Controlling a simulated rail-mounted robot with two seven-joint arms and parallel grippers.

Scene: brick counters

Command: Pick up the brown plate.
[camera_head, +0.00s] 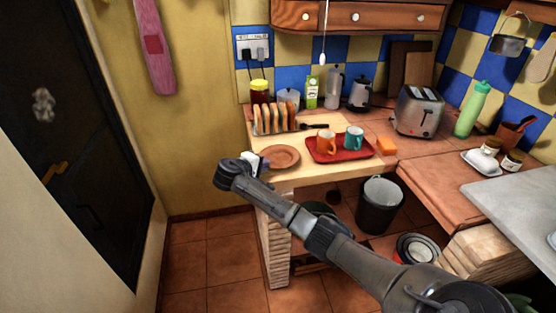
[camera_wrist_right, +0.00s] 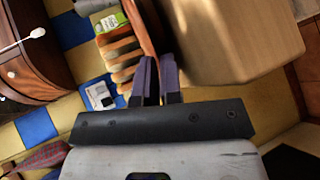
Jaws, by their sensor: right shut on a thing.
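The brown plate (camera_head: 281,157) is at the front left corner of the light wooden counter in the head view. My right gripper (camera_head: 262,163) is at the plate's left rim, partly hidden by its own wrist. In the right wrist view the plate shows nearly edge-on as a thin brown strip (camera_wrist_right: 148,28). The purple-padded fingers of my right gripper (camera_wrist_right: 157,75) are shut on its rim there. My left gripper is not in view.
A toast rack (camera_head: 274,119) stands behind the plate. A red tray (camera_head: 340,148) with an orange cup (camera_head: 326,142) and a teal cup (camera_head: 353,138) is close to its right. Floor is open at left.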

